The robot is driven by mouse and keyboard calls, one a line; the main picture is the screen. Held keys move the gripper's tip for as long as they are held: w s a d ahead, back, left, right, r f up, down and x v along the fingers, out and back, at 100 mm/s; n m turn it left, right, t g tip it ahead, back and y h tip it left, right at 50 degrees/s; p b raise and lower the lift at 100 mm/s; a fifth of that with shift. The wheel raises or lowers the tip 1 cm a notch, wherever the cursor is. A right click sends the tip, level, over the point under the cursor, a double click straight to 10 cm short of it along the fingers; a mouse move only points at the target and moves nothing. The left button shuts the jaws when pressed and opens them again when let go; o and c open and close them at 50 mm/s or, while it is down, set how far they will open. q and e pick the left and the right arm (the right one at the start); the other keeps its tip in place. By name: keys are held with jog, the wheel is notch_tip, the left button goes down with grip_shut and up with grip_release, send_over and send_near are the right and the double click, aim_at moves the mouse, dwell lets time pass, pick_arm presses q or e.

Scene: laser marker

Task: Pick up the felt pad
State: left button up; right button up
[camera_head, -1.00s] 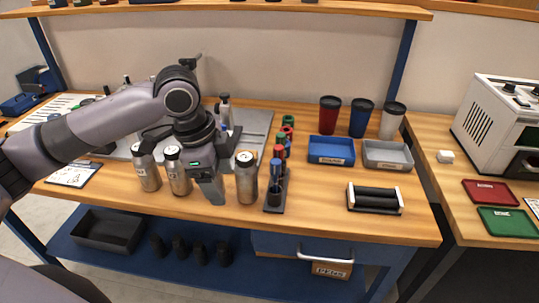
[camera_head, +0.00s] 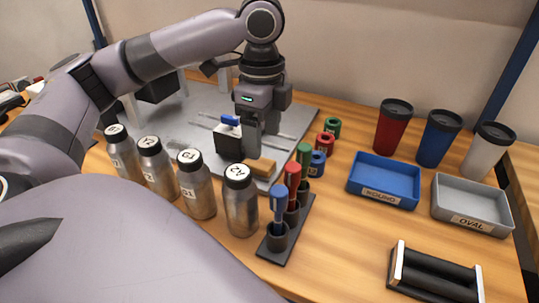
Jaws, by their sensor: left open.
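A small tan block (camera_head: 259,168), which looks like the felt pad, lies flat on the grey metal plate (camera_head: 296,122) near its front right corner. My left gripper (camera_head: 251,154) points down just above and behind the pad's left end. Its fingers are seen nearly edge-on; they look apart, with nothing held. I cannot tell whether the fingertips touch the pad. A dark block with a blue top (camera_head: 229,142) stands just left of the fingers. My right gripper is not in view.
Several metal bottles (camera_head: 241,205) stand in a row in front of the plate. A rack (camera_head: 278,240) with coloured markers is to the right. Blue (camera_head: 409,200) and grey (camera_head: 442,184) trays, lidded cups (camera_head: 393,131) and a roller stand (camera_head: 395,270) are farther right.

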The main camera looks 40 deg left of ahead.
aim_at(261, 163)
pick_arm(q)
jog(key=f, duration=0.2)
jog(key=f+b, duration=0.1)
jog(key=f, duration=0.1)
jog(key=f+b, duration=0.1)
jog(key=f, duration=0.2)
jog(key=shift+s+a, duration=0.1)
jog(key=shift+a, duration=0.25)
jog(key=shift+c, duration=0.6)
jog(key=shift+r, duration=0.1)
jog(key=c, duration=1)
